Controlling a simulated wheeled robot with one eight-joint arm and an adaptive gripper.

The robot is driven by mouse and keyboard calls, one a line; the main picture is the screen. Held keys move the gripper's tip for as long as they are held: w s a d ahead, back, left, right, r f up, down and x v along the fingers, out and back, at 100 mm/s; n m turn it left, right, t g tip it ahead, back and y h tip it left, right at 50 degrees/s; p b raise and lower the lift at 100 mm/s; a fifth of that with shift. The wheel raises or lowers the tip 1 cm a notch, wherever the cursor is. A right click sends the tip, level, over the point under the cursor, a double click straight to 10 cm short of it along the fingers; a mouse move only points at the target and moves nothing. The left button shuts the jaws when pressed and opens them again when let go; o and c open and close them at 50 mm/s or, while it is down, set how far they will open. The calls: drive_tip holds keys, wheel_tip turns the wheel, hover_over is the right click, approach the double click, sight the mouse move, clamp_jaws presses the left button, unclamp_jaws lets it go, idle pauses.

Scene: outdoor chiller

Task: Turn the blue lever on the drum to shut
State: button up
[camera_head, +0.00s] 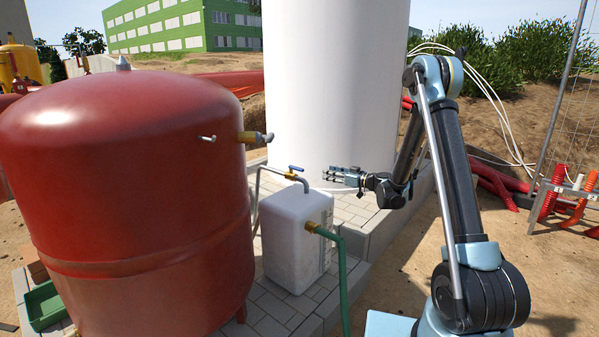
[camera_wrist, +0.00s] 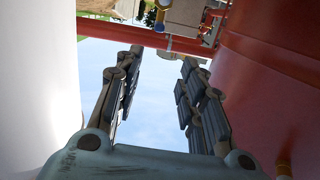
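The blue lever (camera_head: 296,168) sits on a small brass valve (camera_head: 291,175) on the grey pipe above a white plastic drum (camera_head: 290,240). The lever looks tilted slightly, with its handle pointing left. My gripper (camera_head: 335,175) is to the right of the lever at about its height in the head view, apart from it and pointing left. In the wrist view my gripper (camera_wrist: 161,58) has its two fingers spread, with nothing between them. I cannot make out the blue lever in the wrist view.
A tall white tank (camera_head: 335,80) stands behind. A green hose (camera_head: 343,280) runs down from the drum's front fitting. Open air separates my gripper from the valve.

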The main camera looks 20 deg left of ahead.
sight(299, 168)
drive_tip(key=shift+y, duration=0.3)
drive_tip(key=x, duration=0.6)
drive_tip(key=f+x, duration=0.1)
drive_tip(key=x, duration=0.5)
drive_tip(key=f+x, duration=0.1)
drive_tip(key=x, duration=0.6)
drive_tip(key=shift+w+f, duration=0.1)
drive_tip(key=shift+w, duration=0.35)
drive_tip(key=shift+d, duration=0.1)
drive_tip(key=shift+t, duration=0.3)
clamp_jaws()
